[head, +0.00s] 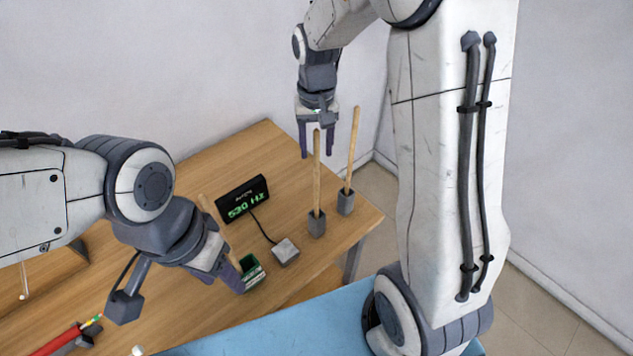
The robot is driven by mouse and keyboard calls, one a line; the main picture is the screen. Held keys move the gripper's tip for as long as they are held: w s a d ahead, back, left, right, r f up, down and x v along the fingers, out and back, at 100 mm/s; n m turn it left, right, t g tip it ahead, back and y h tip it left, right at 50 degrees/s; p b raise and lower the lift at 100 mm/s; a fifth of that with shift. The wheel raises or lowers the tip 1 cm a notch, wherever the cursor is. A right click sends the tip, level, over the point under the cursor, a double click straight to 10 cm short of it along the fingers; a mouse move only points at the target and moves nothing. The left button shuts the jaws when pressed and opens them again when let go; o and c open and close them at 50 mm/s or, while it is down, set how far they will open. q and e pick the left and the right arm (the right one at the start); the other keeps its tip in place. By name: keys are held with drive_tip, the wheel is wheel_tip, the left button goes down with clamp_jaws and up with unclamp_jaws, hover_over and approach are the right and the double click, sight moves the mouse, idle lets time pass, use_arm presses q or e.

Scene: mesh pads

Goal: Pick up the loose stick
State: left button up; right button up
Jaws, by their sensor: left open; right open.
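A wooden stick (316,180) stands upright in a grey block (317,225). A second wooden stick (352,150) stands, slightly tilted, in another grey block (346,202). A third pale stick (208,208) shows behind my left gripper, mostly hidden; I cannot tell whether a holder supports it. My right gripper (317,154) is open, pointing down, with the first stick's top overlapping the gap between its fingers; contact cannot be told. My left gripper (238,276) is open, angled down beside a green box (251,271), its wrist in front of the third stick.
A black display with green digits (242,198) stands on the wooden table (190,310), cabled to a small grey box (286,251). A red tool (58,341) lies at the lower left. A blue surface (290,333) borders the table's front.

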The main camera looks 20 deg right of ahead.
drive_tip(key=shift+f, duration=0.5)
clamp_jaws()
idle(1.1)
